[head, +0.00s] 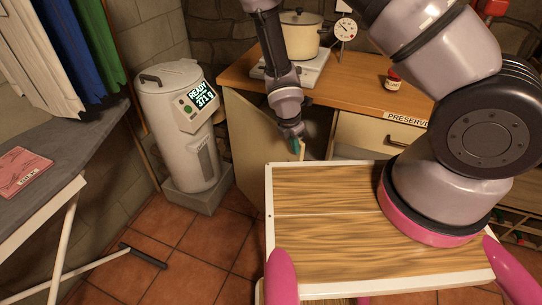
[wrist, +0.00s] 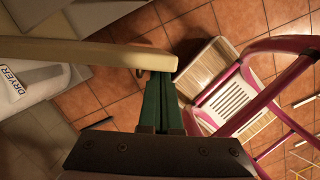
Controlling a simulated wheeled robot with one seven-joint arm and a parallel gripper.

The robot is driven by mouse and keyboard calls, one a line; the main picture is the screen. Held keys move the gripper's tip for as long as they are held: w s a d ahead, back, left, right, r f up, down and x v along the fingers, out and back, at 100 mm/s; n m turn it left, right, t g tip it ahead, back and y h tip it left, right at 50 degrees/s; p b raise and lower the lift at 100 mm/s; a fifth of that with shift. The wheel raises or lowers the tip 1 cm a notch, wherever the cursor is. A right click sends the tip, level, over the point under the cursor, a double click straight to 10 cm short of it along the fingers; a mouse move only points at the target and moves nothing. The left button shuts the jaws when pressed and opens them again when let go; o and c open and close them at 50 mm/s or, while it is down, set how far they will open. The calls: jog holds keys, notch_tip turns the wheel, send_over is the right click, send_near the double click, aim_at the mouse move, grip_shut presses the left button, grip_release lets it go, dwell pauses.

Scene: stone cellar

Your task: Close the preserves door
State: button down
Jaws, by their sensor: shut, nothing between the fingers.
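The preserves door (head: 255,140) is a beige cabinet door under the wooden counter. It stands open, swung out to the left, with a dark gap behind it. The label "PRESERVE…" (head: 405,118) sits under the counter edge to the right, partly hidden by my arm. In the wrist view, the door's pale edge (wrist: 95,53) runs across from the left. My gripper (head: 296,145) points down at the door's free end; its green fingers (wrist: 160,100) are together with nothing between them. They appear at or very near the door's end; contact is unclear.
The counter (head: 350,85) carries a pot (head: 299,35) on a scale, a dial gauge (head: 343,30) and a small red-white jar (head: 393,79). A white dryer canister (head: 185,120) stands left of the door.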

jog(key=w+d+n, duration=0.5)
jog(key=w+d, duration=0.9)
jog(key=w, duration=0.2)
jog(key=shift+d+t+y, duration=0.4)
